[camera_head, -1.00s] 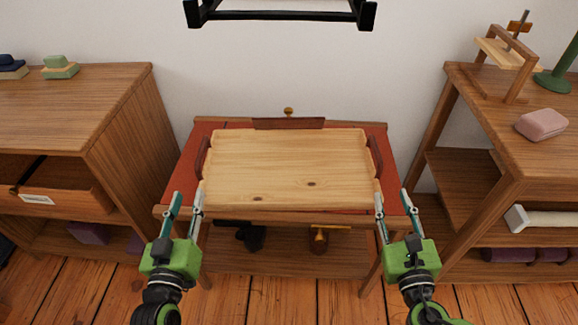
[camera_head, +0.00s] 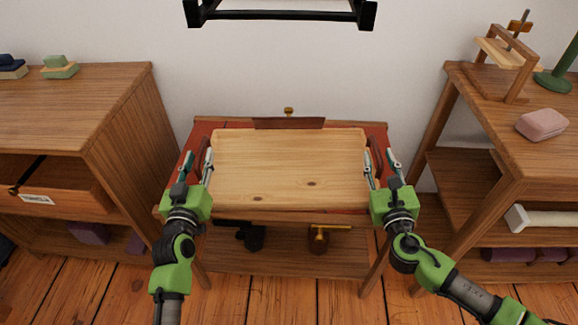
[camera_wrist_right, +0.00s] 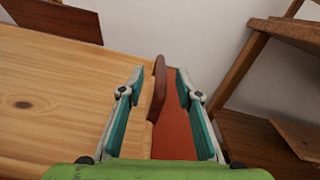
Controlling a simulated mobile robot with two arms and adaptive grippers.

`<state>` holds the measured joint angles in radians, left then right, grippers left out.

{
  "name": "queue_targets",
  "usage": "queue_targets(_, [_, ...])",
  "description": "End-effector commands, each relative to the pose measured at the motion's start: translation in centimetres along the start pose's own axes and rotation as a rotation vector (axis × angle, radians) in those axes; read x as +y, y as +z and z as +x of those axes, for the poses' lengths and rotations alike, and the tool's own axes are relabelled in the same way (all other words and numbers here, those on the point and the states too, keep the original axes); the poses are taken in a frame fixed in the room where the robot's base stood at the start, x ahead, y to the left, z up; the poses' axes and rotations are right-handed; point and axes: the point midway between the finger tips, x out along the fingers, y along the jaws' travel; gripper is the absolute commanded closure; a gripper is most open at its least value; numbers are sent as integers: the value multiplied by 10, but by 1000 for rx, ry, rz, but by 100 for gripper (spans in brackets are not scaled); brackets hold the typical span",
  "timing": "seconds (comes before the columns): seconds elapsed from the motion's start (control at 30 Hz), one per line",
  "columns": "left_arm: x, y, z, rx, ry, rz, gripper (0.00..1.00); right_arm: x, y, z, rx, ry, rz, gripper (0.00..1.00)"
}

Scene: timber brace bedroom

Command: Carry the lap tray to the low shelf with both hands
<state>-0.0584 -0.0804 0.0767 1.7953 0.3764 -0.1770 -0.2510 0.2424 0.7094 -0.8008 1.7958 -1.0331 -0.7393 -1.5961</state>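The lap tray (camera_head: 290,165), pale wood with dark red-brown end handles, lies flat on a red-topped wooden table. My left gripper (camera_head: 198,158) is open at the tray's left end, its fingers on either side of the left handle. My right gripper (camera_head: 379,155) is open at the right end. In the right wrist view, the right handle (camera_wrist_right: 158,85) stands between its two spread fingers, with a gap visible on each side. A low shelf board (camera_head: 285,260) shows beneath the table. I cannot tell if this is the task's shelf.
The table's red top (camera_head: 203,128) shows around the tray. A wooden cabinet (camera_head: 120,110) stands left and a shelved wooden unit (camera_head: 500,130) right, holding a pink block (camera_head: 541,124). A dark object (camera_head: 250,237) and a brown-and-yellow object (camera_head: 319,237) occupy the lower board.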

Motion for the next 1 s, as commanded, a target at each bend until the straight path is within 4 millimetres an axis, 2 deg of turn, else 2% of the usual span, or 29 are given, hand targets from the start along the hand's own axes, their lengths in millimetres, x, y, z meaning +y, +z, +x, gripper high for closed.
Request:
queue_targets(0.23, [0,0,1,0,0,0,70,0,0,1,0,0,0,68])
queue_targets(0.27, [0,0,0,0,0,0,72,0,0,1,0,0,0,71])
queue_targets(0.37, [0,0,0,0,0,-1,98,0,0,0,0,0,0,97])
queue_targets(0.4, [0,0,0,0,0,-1,100,0,0,0,0,0,0,100])
queue_targets(0.7, [0,0,0,0,-1,-2,100,1,0,0,-1,3,-1,100])
queue_targets(1.0, [1,-10,1,9,-1,-3,100,0,8,0,-6,4,-4,100])
